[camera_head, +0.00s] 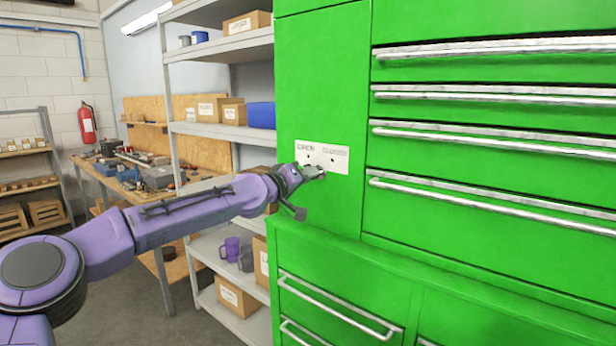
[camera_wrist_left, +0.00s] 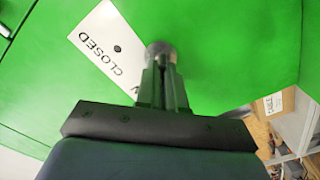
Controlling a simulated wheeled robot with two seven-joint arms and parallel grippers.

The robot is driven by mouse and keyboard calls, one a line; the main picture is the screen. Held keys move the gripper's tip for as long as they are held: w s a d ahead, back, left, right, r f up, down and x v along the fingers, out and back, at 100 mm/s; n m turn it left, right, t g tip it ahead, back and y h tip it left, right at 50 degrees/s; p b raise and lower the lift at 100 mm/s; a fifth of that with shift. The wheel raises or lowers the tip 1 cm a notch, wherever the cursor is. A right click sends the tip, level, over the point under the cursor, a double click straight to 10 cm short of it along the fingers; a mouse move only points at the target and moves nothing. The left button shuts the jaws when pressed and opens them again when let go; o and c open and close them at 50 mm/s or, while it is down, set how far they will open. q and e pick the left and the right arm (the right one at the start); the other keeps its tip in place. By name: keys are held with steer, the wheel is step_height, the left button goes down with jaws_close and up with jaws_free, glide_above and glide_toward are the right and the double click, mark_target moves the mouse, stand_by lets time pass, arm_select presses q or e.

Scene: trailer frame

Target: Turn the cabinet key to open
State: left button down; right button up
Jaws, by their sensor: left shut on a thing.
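The green cabinet (camera_head: 320,85) stands in the middle and right of the head view. A white plate (camera_head: 337,161) marked OPEN and CLOSED is fixed to its side panel, and it also shows in the left wrist view (camera_wrist_left: 112,40). My left gripper (camera_head: 320,172) is at the lower edge of this plate. In the left wrist view its fingers (camera_wrist_left: 163,75) are shut on the round grey key (camera_wrist_left: 160,50) at the plate. The gripper hides most of the key and part of the plate, so the key's turn is hard to read. My right gripper is not in view.
Drawers with long metal handles (camera_head: 480,190) fill the cabinet's right side. A lower drawer handle (camera_head: 340,308) sticks out below a ledge. Grey shelves (camera_head: 225,48) with boxes stand close to the left. A workbench (camera_head: 105,180) and a red extinguisher (camera_head: 87,124) are farther back.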

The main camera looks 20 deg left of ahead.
arm_select(q)
steer(key=shift+f, duration=0.1)
steer(key=c, duration=1.3)
jaws_free()
steer(key=shift+o, duration=0.3)
steer(key=shift+s, duration=0.1)
steer(key=b+v, duration=0.3)
steer(key=v, duration=0.7)
steer(key=shift+s+b, duration=0.25)
steer(key=shift+b, duration=0.05)
steer(key=shift+a, duration=0.15)
